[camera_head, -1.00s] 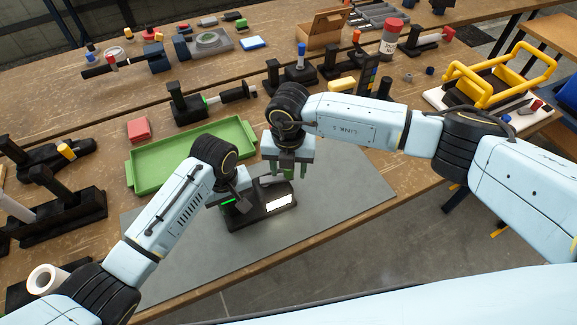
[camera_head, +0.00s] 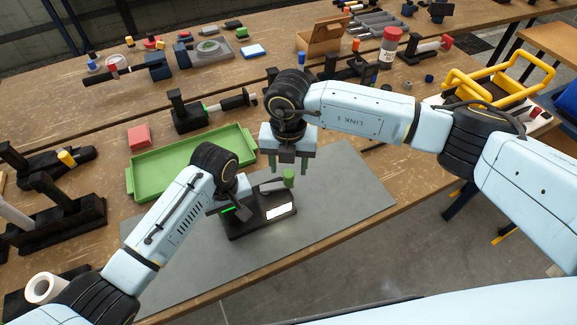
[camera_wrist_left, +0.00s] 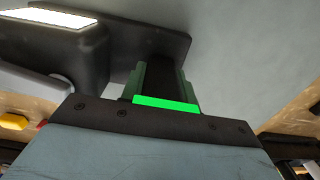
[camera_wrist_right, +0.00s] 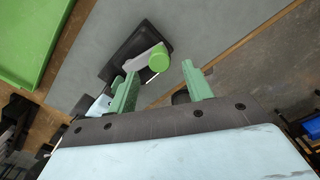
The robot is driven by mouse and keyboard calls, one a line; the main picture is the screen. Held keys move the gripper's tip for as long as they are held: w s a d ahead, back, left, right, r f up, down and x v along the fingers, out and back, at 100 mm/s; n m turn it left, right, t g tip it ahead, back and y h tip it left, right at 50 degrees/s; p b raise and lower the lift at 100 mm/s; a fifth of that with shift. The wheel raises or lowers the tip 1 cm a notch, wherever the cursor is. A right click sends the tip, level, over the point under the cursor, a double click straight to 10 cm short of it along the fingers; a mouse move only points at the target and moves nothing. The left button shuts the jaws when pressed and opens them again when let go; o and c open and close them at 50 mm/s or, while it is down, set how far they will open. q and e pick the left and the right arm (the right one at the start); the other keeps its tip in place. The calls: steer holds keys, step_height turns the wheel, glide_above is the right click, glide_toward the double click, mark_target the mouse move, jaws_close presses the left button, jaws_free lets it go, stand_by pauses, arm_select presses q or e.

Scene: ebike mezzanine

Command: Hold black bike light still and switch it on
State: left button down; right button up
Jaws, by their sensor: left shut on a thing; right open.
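The black bike light (camera_head: 250,224) lies on the grey mat, with a bright white panel (camera_head: 279,211) on its near side. A grey lever (camera_head: 272,186) with a green knob (camera_head: 289,175) rises over its far side. My left gripper (camera_head: 234,211) is shut on the light's black upright part, which shows between its fingers in the left wrist view (camera_wrist_left: 160,78). A bright green strip (camera_wrist_left: 165,104) shows beside that part. My right gripper (camera_head: 289,165) is open, pointing down just above the knob. In the right wrist view the knob (camera_wrist_right: 159,60) appears between the spread fingertips.
A green tray (camera_head: 150,180) lies behind and left of the light, with a red block (camera_head: 139,136) beyond it. A black tool stand (camera_head: 190,115) is behind the tray. The grey mat (camera_head: 345,195) is clear to the right, up to the table's front edge.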

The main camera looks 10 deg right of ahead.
steer(key=shift+r, duration=1.2)
arm_select(q)
steer(key=c, duration=1)
jaws_free()
steer(key=shift+o, duration=0.2)
